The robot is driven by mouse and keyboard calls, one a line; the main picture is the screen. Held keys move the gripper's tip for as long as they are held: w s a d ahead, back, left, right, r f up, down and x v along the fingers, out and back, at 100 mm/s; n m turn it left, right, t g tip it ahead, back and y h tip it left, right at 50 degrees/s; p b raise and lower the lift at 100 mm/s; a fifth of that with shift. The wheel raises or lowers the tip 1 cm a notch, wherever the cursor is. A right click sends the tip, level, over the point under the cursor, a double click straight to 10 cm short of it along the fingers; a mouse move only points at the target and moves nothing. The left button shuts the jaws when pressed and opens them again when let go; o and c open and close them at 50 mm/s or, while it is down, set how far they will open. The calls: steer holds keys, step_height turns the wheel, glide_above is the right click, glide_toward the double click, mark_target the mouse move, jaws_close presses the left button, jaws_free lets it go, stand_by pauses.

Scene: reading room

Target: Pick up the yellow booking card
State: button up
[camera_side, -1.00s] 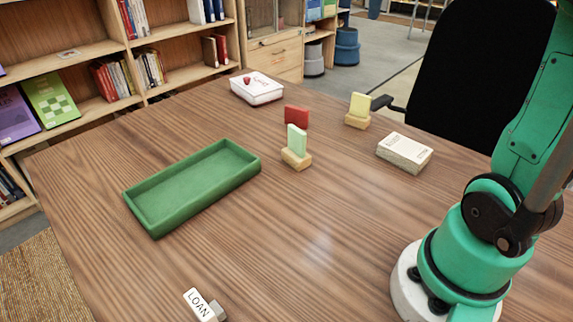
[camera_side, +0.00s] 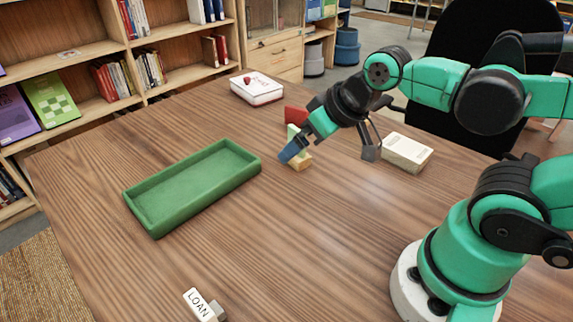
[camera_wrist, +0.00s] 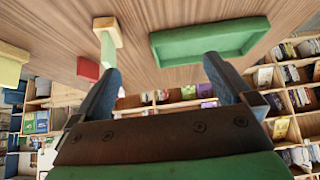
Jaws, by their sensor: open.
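The yellow booking card (camera_wrist: 9,71) stands in a wooden holder (camera_wrist: 14,51) at the left edge of the wrist view. In the side view my arm hides it. My gripper (camera_side: 330,151) is open, with no card between its fingers; it also shows in the wrist view (camera_wrist: 163,74). In the side view one finger overlaps a pale green card (camera_side: 293,131) in a wooden holder (camera_side: 300,165); I cannot tell whether they touch. In the wrist view the yellow card is left of both fingers. A red card (camera_side: 296,115) is partly hidden behind my gripper.
A green tray (camera_side: 150,229) lies to the left on the table. A white stack of cards (camera_side: 407,150) is right of my gripper, a white box (camera_side: 257,90) stands at the back, and a LOAN sign (camera_side: 200,305) is at the front. The front middle is clear.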

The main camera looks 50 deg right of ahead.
steer(key=w+d+n+g+h, duration=0.1)
steer(key=w+d+n+h, duration=0.4)
steer(key=d, duration=0.4)
steer(key=w+d+n+g+h, duration=0.1)
steer(key=w+d+n+h, duration=0.4)
steer(key=d, duration=0.4)
steer(key=d+f+n+g+h, duration=0.1)
steer(key=d+f+n+h, duration=0.1)
steer(key=d+n, duration=0.1)
steer(key=s+d+f+n+g+h, duration=0.1)
steer(key=d+f+n+h, duration=0.2)
steer(key=d, duration=0.2)
steer(key=s+d+f+n+g+h, duration=0.1)
steer(key=d+f+n+h, duration=0.1)
steer(key=d+n+h, duration=0.1)
steer(key=shift+d+f+g, duration=0.25)
steer(key=shift+d+g, duration=0.05)
steer(key=shift+d, duration=0.35)
steer(key=shift+w+d, duration=0.15)
steer(key=shift+d, duration=1.25)
steer(key=shift+w+d, duration=0.1)
steer(key=shift+d, duration=1.3)
jaws_close()
